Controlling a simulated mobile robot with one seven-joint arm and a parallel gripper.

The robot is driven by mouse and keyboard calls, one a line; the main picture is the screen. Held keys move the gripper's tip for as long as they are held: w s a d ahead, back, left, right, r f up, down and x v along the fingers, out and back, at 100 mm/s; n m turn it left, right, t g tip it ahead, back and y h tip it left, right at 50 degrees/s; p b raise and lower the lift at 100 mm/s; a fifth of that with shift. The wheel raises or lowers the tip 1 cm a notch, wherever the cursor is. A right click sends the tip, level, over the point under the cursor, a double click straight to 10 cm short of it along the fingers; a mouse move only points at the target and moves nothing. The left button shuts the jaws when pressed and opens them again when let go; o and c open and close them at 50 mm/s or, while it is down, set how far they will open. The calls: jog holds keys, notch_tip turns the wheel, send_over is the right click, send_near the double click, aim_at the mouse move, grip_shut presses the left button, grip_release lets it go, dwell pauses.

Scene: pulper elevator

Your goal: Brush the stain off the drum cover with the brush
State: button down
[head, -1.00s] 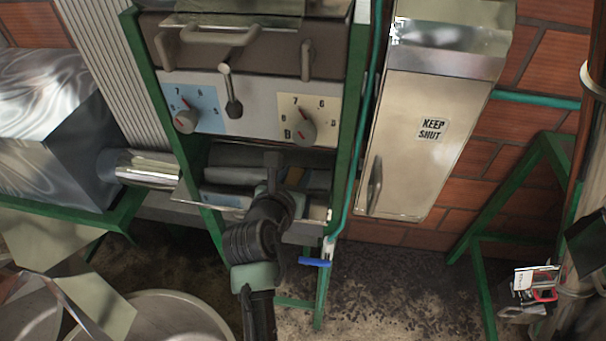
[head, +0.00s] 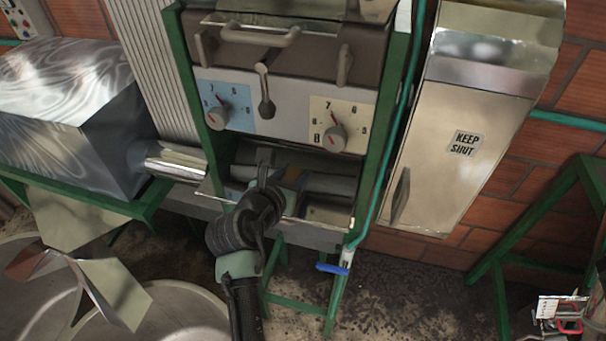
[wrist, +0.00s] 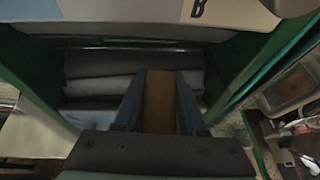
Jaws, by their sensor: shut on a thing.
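My gripper (head: 264,165) is in front of the open bay under the dial panel. In the wrist view my gripper (wrist: 158,78) is shut on a brown block-like piece (wrist: 158,102), which seems to be the brush. Its bristles are hidden. Grey rounded surfaces (wrist: 95,68) lie in the bay beyond the fingers. A brown upper cover (head: 300,57) with a bar handle is above the dials. I cannot tell for sure which surface is the drum cover, and I cannot make out a stain.
Green frame posts (head: 186,90) stand on both sides of the bay. A dial panel (head: 275,105) with a lever is just above it. A metal cabinet (head: 460,105) marked KEEP SHUT is at right. A blue-handled valve (head: 332,268) is below right.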

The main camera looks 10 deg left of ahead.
jog(key=shift+a, duration=1.4)
jog(key=shift+w+d+f, duration=0.1)
jog(key=shift+w+d, duration=0.05)
jog(key=shift+w, duration=1.15)
jog(key=shift+s+d, duration=0.2)
jog(key=shift+d, duration=5.3)
jog(key=shift+s+d, duration=0.15)
jog(key=shift+s, duration=0.4)
jog(key=shift+a, duration=0.2)
